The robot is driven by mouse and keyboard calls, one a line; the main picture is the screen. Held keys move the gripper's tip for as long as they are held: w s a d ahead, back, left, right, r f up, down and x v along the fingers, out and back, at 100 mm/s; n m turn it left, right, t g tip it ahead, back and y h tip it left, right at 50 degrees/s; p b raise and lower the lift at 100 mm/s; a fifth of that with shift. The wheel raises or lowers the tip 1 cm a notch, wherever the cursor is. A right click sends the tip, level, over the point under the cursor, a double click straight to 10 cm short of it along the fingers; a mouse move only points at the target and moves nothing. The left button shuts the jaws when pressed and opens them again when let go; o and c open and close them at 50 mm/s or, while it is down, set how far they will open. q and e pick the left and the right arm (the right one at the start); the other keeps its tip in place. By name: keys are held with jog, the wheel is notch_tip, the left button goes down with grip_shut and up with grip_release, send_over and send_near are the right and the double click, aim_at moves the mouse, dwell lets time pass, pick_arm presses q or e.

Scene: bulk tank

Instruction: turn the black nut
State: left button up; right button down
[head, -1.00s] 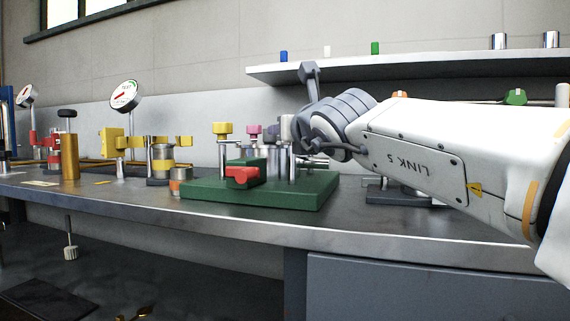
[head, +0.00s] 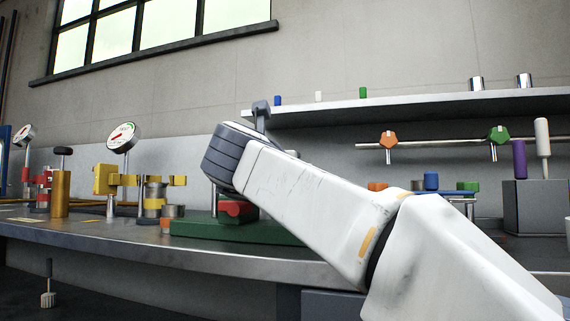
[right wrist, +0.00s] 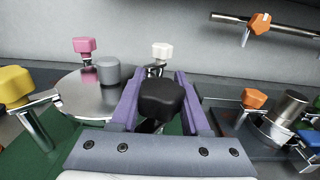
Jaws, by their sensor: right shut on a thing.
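The black nut (right wrist: 162,99) sits in the middle of the right wrist view, with a dark shaft under it. My right gripper (right wrist: 158,84) has its two purple fingers on either side of the nut and is shut on it. In the head view my right arm covers the nut and the gripper. The green base plate (head: 195,228) shows there below the arm, with a red block (head: 236,209) on it. My left gripper is not in view.
Around the nut in the right wrist view stand a pink knob (right wrist: 84,45), a white knob (right wrist: 161,50), a yellow knob (right wrist: 14,86) and a grey cylinder (right wrist: 107,70). An orange knob (right wrist: 254,98) and a metal cup (right wrist: 291,105) stand to the right. Gauges (head: 122,138) stand left in the head view.

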jog(key=shift+s+d+r+m+g+h+p, duration=0.1)
jog(key=shift+s+d+m+g+h+p, duration=0.2)
jog(key=shift+m+g+h+p, duration=1.65)
jog(key=shift+s+d+r+m+g+h+p, duration=0.1)
jog(key=shift+s+d+m+g+h+p, duration=0.2)
jog(key=shift+m+g+h+p, duration=1.4)
jog(key=shift+s+d+r+m+g+h+p, duration=0.1)
jog(key=shift+s+d+m+g+h+p, duration=0.2)
jog(key=shift+m+g+h+p, duration=1.5)
jog(key=shift+n+t+p, duration=0.55)
jog(key=shift+p, duration=0.3)
jog(key=shift+f, duration=0.1)
jog(key=shift+c, duration=1.9)
grip_release()
jog(key=shift+f+h, duration=0.1)
jog(key=shift+h, duration=0.15)
